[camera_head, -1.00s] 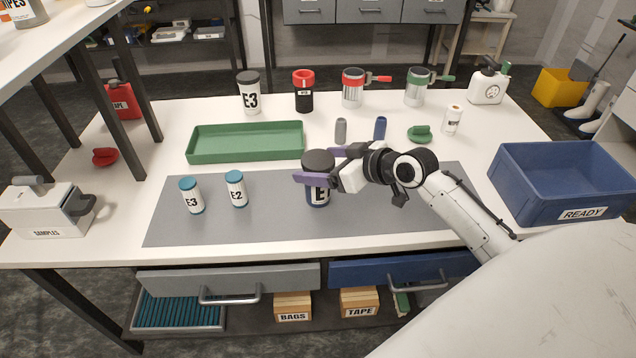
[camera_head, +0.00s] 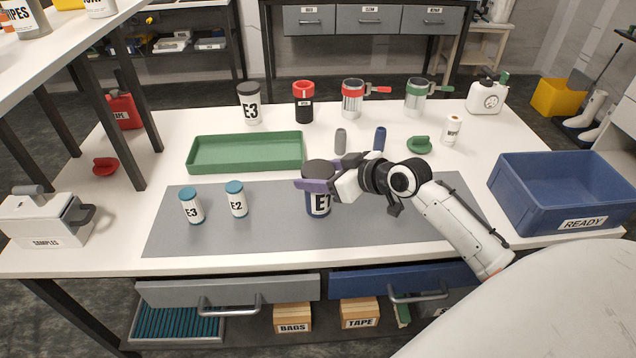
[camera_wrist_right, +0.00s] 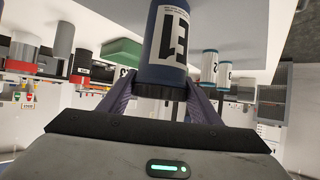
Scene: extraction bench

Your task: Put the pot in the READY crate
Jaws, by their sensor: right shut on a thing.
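The pot is dark blue with a dark lid and a white E1 label (camera_head: 319,206). It is upright at the middle of the grey mat and seems to stand on it. It fills the upper middle of the right wrist view (camera_wrist_right: 172,45). My right gripper (camera_head: 325,184) is shut on the pot near its lid, one purple finger on each side. The fingers also show in the right wrist view (camera_wrist_right: 160,100). The blue READY crate (camera_head: 565,213) stands at the right end of the bench and its visible interior looks empty. My left gripper is not in view.
Two blue-capped vials, E3 (camera_head: 191,207) and E2 (camera_head: 237,200), stand left of the pot. A green tray (camera_head: 246,165) lies behind them. A grey bottle (camera_head: 340,140), a blue bottle (camera_head: 379,138) and a green-handled object (camera_head: 419,145) stand behind my gripper.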

